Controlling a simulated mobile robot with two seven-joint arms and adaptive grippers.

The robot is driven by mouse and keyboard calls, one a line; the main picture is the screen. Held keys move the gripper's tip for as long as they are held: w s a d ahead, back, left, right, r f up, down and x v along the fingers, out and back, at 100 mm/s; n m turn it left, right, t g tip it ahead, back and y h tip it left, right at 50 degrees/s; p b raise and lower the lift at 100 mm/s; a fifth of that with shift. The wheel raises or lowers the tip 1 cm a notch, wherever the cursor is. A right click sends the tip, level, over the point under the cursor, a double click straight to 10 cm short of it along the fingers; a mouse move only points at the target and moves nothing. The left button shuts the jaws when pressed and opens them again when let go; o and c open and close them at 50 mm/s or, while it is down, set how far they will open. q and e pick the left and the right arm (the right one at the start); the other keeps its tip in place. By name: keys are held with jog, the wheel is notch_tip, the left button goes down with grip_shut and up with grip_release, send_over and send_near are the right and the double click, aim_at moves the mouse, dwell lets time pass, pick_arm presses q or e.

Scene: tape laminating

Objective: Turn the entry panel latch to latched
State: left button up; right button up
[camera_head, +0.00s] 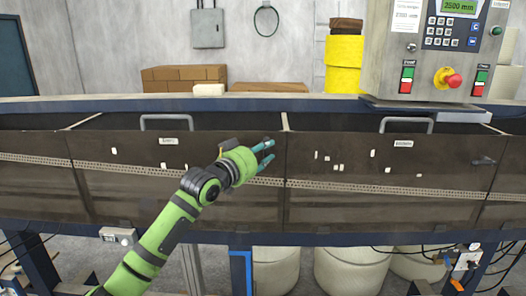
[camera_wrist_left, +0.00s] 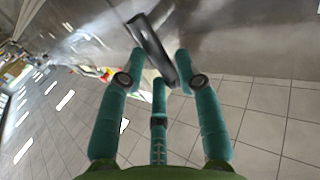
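The entry panel is a dark brown hinged panel (camera_head: 130,170) on the machine's front, with a grey handle bar on top. A dark latch handle (camera_wrist_left: 152,48) shows in the left wrist view, slanting between my fingers. My left gripper (camera_head: 266,154) is at the panel's upper right edge in the head view, and its hand hides most of the latch area there. In the left wrist view its teal fingers (camera_wrist_left: 161,72) are apart, on both sides of the handle's lower end; I cannot tell whether they touch it. My right gripper is out of view.
A second brown panel (camera_head: 390,165) to the right has its own dark latch (camera_head: 484,161), lying roughly level. A control box (camera_head: 430,45) with buttons and a red emergency stop stands above it. White rolls (camera_head: 350,270) stand under the machine.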

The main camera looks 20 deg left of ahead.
pick_arm(q)
grip_shut()
